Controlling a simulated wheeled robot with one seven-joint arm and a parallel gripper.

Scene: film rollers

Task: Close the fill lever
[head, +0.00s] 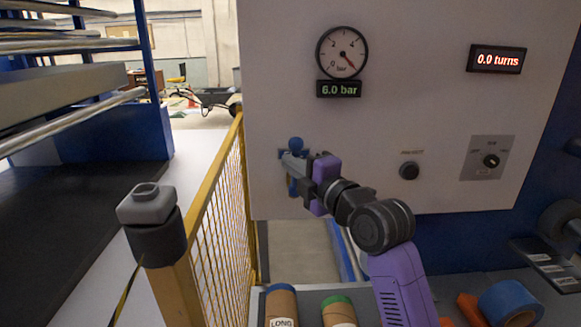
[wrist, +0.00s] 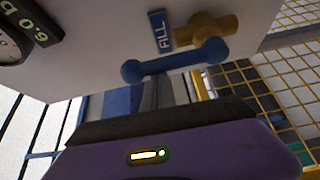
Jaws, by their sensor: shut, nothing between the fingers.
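The fill lever (wrist: 175,64) is a blue bar with a rounded knob at its end, on a brass valve body (wrist: 215,32) beside a blue FILL label (wrist: 162,30). In the wrist view the bar lies roughly along the brass body. In the head view its blue knob (head: 296,144) shows just above my gripper (head: 291,161), which hides much of the lever. My gripper is shut and empty, close in front of the lever. I cannot tell whether they touch.
The white panel (head: 420,100) carries a gauge (head: 342,52) with a 6.0 bar readout (head: 339,89), a 0.0 turns display (head: 497,59), a black button (head: 409,171) and a rotary switch (head: 490,160). A yellow mesh fence (head: 222,225) stands left of my arm. Cardboard cores (head: 281,307) lie below.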

